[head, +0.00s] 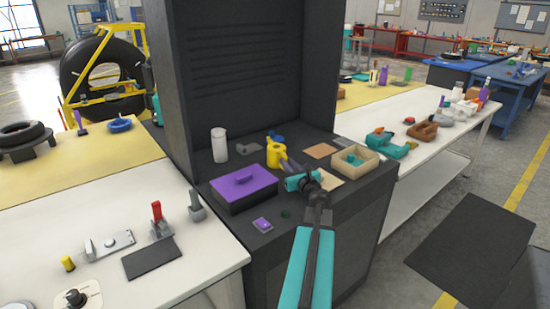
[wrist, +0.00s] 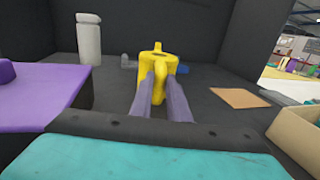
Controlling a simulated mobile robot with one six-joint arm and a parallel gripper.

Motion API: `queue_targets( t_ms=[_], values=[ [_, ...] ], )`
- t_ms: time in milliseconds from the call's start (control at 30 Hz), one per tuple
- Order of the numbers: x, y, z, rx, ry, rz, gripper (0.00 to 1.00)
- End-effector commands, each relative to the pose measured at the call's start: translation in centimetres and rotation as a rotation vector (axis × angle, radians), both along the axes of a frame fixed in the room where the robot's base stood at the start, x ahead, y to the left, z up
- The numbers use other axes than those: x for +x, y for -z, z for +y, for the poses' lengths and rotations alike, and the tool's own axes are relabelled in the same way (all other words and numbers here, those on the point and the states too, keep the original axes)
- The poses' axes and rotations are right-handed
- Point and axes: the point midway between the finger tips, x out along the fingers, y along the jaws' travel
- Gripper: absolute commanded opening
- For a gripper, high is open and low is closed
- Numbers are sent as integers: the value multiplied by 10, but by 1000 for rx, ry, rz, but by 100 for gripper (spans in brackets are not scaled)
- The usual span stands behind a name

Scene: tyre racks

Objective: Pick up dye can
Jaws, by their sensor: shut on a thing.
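The dye can looks to be the yellow can (head: 276,154) on the dark cabinet shelf, near the middle in the head view. In the wrist view the yellow can (wrist: 157,66) stands upright straight ahead. My gripper (head: 286,163) reaches it from the front. In the wrist view the two grey-purple fingers of my gripper (wrist: 160,85) are shut on the front part of the can. The can's lower part is partly hidden behind the fingers, so I cannot tell whether it touches the shelf.
A purple-lidded box (head: 243,187) stands to the left, and a white bottle (head: 219,145) behind it. A blue item (wrist: 182,70) lies behind the can. A beige tray (head: 355,160) and a flat brown square (head: 320,151) are to the right. Dark walls close the back and left.

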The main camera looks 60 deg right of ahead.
Motion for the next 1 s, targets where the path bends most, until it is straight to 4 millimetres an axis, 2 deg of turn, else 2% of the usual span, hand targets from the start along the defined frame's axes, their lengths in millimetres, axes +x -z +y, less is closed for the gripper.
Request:
queue_targets(
  t_ms=[267, 467, 1000],
  values=[
    [0, -3, 0, -1, -1, -1, 0],
    [0, -14, 0, -1, -1, -2, 0],
    [1, -84, 0, -3, -1, -1, 0]
  ],
)
